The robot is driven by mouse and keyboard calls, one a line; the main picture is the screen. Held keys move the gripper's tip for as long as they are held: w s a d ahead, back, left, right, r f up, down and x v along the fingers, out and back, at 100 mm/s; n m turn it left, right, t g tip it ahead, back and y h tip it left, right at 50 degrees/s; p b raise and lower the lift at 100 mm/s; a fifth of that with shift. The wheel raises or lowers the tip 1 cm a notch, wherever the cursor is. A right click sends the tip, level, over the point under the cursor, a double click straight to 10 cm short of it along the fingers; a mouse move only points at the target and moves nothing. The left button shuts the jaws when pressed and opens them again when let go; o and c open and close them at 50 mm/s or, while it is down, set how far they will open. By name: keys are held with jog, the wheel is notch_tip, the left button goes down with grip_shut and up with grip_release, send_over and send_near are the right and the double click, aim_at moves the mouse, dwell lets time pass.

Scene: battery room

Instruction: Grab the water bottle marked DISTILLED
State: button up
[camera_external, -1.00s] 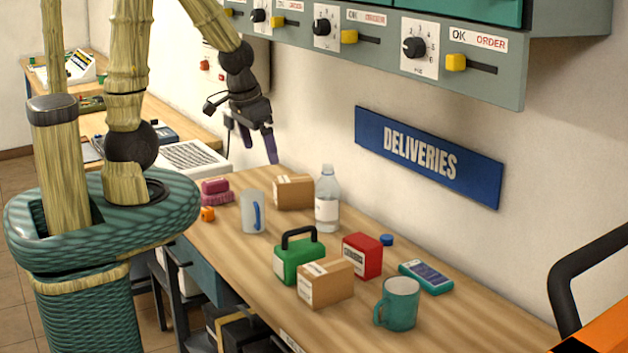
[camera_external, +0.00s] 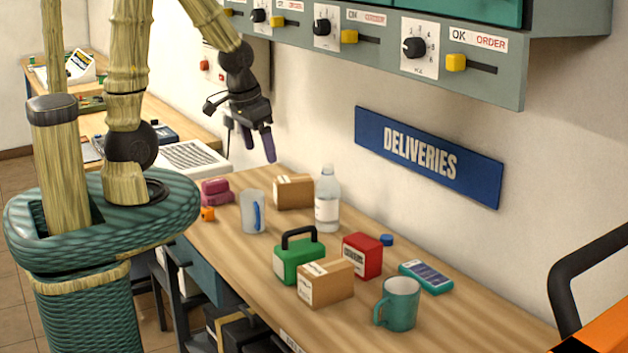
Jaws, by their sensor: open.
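A clear water bottle (camera_external: 327,200) with a white label stands upright on the wooden bench, near the wall. The label's writing is too small to read. My gripper (camera_external: 259,148) hangs in the air above the far part of the bench, to the left of the bottle and higher than it. Its dark purple fingers are apart and point down, with nothing between them.
In front are a green case (camera_external: 298,262), a red box (camera_external: 362,256), another carton (camera_external: 326,283), a teal mug (camera_external: 398,304) and a handheld device (camera_external: 426,276). A wall panel (camera_external: 480,75) overhangs the bench.

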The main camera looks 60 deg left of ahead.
jog(key=w+a+f+n+g+h+b, duration=0.2)
jog(key=w+a+f+n+g+b, duration=0.15)
jog(key=w+f+n, duration=0.35)
jog(key=n+t+h+b, duration=0.45)
jog(key=n+h, duration=0.45)
jog(key=n, duration=0.5)
send_near(317, 186)
jog(key=s+d+f, duration=0.2)
jog(key=s+d, duration=0.1)
jog(key=s, duration=0.1)
jog(key=w+a+n+t+h, duration=0.1)
jog(key=a+n+t, duration=0.2)
jog(key=a, duration=0.4)
jog(key=shift+w+f+n+t, duration=0.3)
jog(key=shift+f+n+t, duration=0.1)
jog(key=shift+t, duration=0.4)
jog(key=p+x, duration=0.4)
jog(key=x, duration=0.8)
jog(key=shift+d, duration=0.2)
